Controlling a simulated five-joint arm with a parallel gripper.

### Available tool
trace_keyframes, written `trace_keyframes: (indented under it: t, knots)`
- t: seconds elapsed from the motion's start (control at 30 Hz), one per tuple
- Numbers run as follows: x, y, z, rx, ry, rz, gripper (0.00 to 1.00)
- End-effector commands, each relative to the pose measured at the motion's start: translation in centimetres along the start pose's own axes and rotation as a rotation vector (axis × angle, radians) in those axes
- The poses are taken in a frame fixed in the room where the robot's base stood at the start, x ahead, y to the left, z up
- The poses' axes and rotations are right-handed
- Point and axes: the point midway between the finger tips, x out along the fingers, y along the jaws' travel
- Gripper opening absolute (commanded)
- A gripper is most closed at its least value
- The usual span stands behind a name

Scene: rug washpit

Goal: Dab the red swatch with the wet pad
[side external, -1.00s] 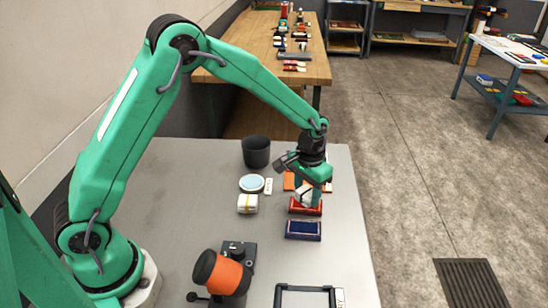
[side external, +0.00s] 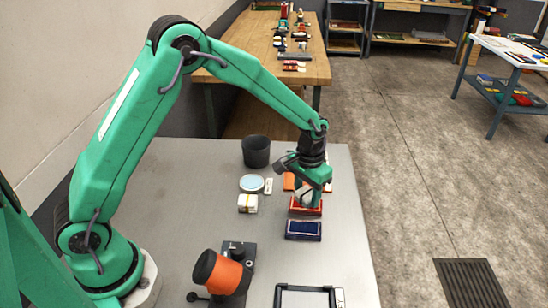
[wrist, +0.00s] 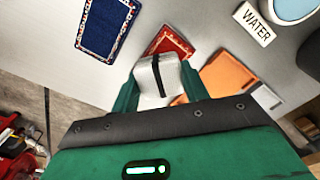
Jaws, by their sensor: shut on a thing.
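My gripper (side external: 309,195) is shut on a pale pad (wrist: 156,80) with a dark band, held between its two green fingers. The red swatch (wrist: 172,44) has a patterned border and lies flat, partly hidden by the pad in the wrist view. In the side view the red swatch (side external: 306,210) lies right under the gripper. The pad is at or just above it; I cannot tell whether they touch. A round dish (side external: 251,183) with light blue water stands to the left, beside a small WATER label (wrist: 253,24).
A blue swatch (side external: 303,230) lies nearer the camera, and an orange one (wrist: 229,77) lies beyond the red. A banded white block (side external: 248,203), a dark pot (side external: 256,151) and an orange-and-black device (side external: 222,273) stand to the left.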

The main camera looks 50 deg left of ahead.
Motion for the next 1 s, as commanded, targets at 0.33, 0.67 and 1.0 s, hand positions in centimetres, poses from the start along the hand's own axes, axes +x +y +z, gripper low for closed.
trace_keyframes:
  t: [0.33, 0.67, 1.0]
  knots:
    - [0.33, 0.0, 0.01, 0.0, 0.0, 0.0, 0.27]
    - [0.61, 0.0, 0.0, 0.0, 0.0, 0.0, 0.27]
    - [0.89, 0.0, 0.01, 0.0, -0.001, 0.0, 0.27]
